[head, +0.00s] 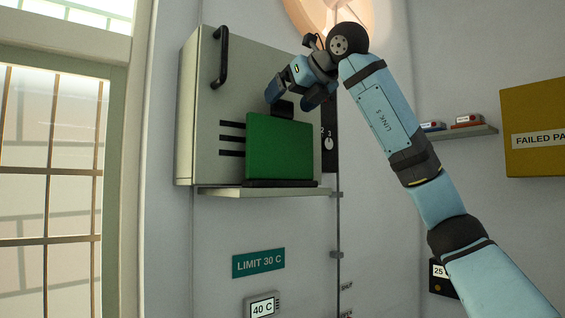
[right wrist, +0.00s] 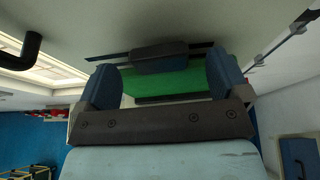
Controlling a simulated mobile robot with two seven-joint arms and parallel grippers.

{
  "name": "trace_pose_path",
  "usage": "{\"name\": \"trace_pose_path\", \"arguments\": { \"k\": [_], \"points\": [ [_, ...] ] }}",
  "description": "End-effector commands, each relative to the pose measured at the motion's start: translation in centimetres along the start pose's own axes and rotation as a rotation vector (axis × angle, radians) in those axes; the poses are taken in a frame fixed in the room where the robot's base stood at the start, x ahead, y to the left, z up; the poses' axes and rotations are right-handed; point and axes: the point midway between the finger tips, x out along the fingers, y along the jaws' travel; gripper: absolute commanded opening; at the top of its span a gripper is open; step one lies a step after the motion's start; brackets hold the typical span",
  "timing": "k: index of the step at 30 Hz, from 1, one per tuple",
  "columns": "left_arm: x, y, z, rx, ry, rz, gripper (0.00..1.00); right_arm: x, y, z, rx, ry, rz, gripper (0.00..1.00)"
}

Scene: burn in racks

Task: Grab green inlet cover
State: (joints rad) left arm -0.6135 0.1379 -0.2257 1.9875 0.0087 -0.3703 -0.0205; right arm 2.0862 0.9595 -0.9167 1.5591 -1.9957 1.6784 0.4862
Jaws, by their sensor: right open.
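The green inlet cover (head: 279,147) stands upright on a narrow shelf (head: 262,192), in front of a pale cabinet with dark slots. A dark grip block (head: 283,108) is at its top edge. My right gripper (head: 292,97) is open and empty, just above the cover, with its fingers pointing down on either side of the grip block. In the right wrist view the green cover (right wrist: 185,80) and the dark block (right wrist: 160,57) show between the two spread blue fingers. I cannot tell whether the fingers touch anything. My left gripper is not in view.
The cabinet (head: 205,110) has a black handle (head: 220,57) at its upper left. A "LIMIT 30 C" sign (head: 258,263) and a "40 C" display (head: 262,307) are below. A side shelf (head: 460,132) and a yellow box (head: 535,130) are at right.

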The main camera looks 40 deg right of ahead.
Motion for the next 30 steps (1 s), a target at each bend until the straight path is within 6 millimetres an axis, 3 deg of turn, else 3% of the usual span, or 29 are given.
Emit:
{"name": "trace_pose_path", "arguments": {
  "k": [6, 14, 25, 30],
  "points": [
    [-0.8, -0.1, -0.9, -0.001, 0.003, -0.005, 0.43, 2.7, 0.0, 0.4, 0.002, 0.002, -0.002, 0.94],
    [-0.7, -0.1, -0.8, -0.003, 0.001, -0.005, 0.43, 3.1, 0.0, 0.3, 0.002, 0.0, -0.001, 0.94],
    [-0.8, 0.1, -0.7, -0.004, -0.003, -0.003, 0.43, 3.0, 0.1, 0.3, 0.001, 0.0, 0.0, 0.11],
    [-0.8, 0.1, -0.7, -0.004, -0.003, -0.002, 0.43, 3.0, 0.1, 0.3, 0.002, -0.001, 0.0, 0.09]
  ]
}}
